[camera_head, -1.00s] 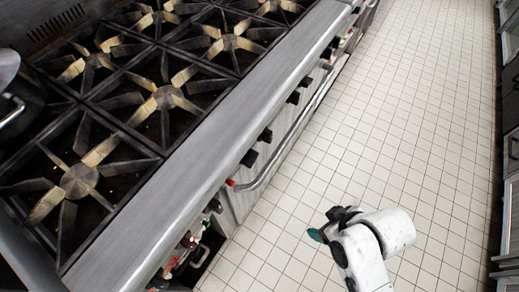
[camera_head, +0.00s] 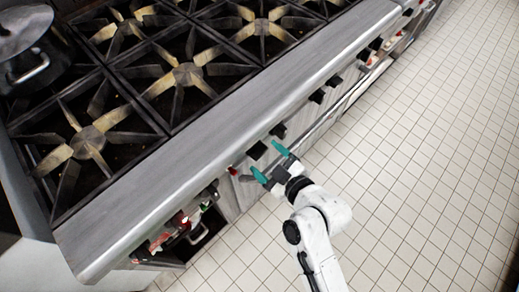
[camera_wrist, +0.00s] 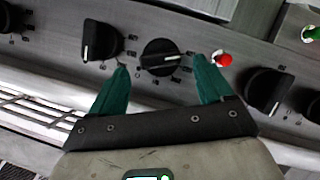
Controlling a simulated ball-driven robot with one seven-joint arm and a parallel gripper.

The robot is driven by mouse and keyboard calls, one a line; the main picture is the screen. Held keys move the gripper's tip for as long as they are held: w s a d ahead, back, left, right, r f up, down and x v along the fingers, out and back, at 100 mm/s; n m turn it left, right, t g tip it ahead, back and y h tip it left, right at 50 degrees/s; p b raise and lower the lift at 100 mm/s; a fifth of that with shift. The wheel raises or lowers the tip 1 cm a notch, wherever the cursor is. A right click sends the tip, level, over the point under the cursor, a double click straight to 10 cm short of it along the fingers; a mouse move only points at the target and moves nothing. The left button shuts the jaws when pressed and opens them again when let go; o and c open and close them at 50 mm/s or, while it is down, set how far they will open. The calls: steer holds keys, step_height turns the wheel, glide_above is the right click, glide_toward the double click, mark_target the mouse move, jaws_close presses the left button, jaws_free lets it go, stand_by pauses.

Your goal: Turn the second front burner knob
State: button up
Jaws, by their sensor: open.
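Black burner knobs line the range's front panel. In the wrist view one round knob (camera_wrist: 160,57) with a white pointer mark stands between and just beyond my gripper's fingertips (camera_wrist: 161,66). It looks not clasped. Another knob (camera_wrist: 102,40) is on its left, and a red button (camera_wrist: 221,58) is on its right, close by the right fingertip. In the head view my gripper (camera_head: 267,160), with teal fingers spread, is at the panel beside the knob (camera_head: 257,150). The frames do not label which knob is the second front burner's.
The range top (camera_head: 186,76) has several burner grates, and a pot (camera_head: 26,45) stands at its far left. A steel front ledge (camera_head: 230,108) overhangs the knobs. More knobs (camera_wrist: 267,90) sit right in the wrist view. The tiled floor (camera_head: 430,170) is clear.

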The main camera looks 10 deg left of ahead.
mark_target(262, 155)
steer(key=shift+x, duration=2.25)
steer(key=c, duration=1)
